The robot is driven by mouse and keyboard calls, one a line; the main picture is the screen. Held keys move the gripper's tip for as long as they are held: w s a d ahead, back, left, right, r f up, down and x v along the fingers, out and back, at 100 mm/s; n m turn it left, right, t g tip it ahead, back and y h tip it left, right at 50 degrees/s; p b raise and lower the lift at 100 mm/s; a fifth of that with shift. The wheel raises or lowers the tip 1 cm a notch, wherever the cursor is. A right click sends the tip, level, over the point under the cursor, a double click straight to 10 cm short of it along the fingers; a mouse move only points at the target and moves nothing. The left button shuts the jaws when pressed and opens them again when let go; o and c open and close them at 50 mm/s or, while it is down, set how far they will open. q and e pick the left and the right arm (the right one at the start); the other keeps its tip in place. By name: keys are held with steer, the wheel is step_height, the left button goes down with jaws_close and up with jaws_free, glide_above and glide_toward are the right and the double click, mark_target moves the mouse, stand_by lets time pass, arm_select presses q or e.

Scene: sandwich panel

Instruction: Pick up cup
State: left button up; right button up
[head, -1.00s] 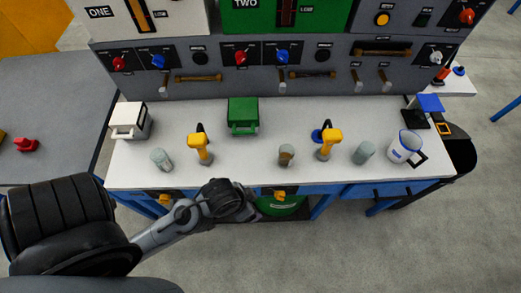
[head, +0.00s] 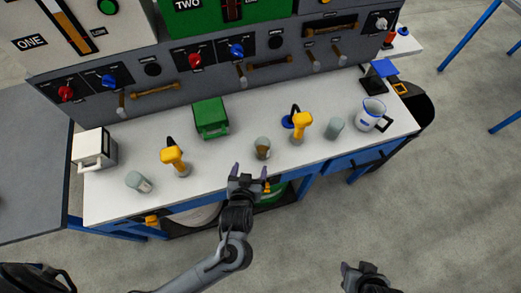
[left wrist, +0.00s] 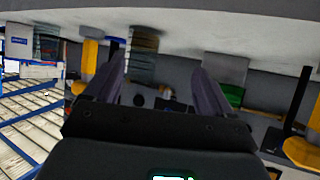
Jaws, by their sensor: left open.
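A small grey cup with a brown band or content (head: 263,148) stands upright near the front edge of the white bench. A plain grey cup (head: 335,128) stands to its right, and another grey cup (head: 139,182) stands at the left front. A white mug with a blue rim (head: 372,115) is at the right end. My left gripper (head: 250,172) is open and empty at the front edge, just short of the brown-banded cup. In the left wrist view a brown cup (left wrist: 143,52) shows ahead between the spread fingers. My right gripper (head: 358,268) is low, away from the bench.
A grey panel with knobs and handles rises behind.

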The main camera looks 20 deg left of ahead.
mark_target(263, 142)
arm_select(q)
steer(key=shift+w+d+r+t+y, duration=0.3)
steer(key=shift+w+d+r+t, duration=0.1)
steer(key=shift+w+d+r, duration=0.65)
steer(key=shift+w, duration=0.3)
steer(key=b+x, duration=0.1)
steer(key=x, duration=0.2)
steer(key=shift+w+a, duration=0.15)
steer(key=shift+w, duration=0.05)
steer(key=shift+w+a+f, duration=0.15)
steer(key=shift+w+f, duration=0.05)
steer(key=shift+w, duration=0.35)
steer(key=shift+w+a+f+b, duration=0.1)
steer(key=shift+w+f+b, duration=0.15)
steer(key=shift+w+b, duration=0.15)
steer(key=b+x, duration=0.1)
steer(key=x, duration=0.2)
steer(key=shift+w+r, duration=0.15)
steer(key=shift+w+a+f+b, duration=0.1)
steer(key=shift+w+f+b, duration=0.15)
steer(key=shift+w, duration=0.35)
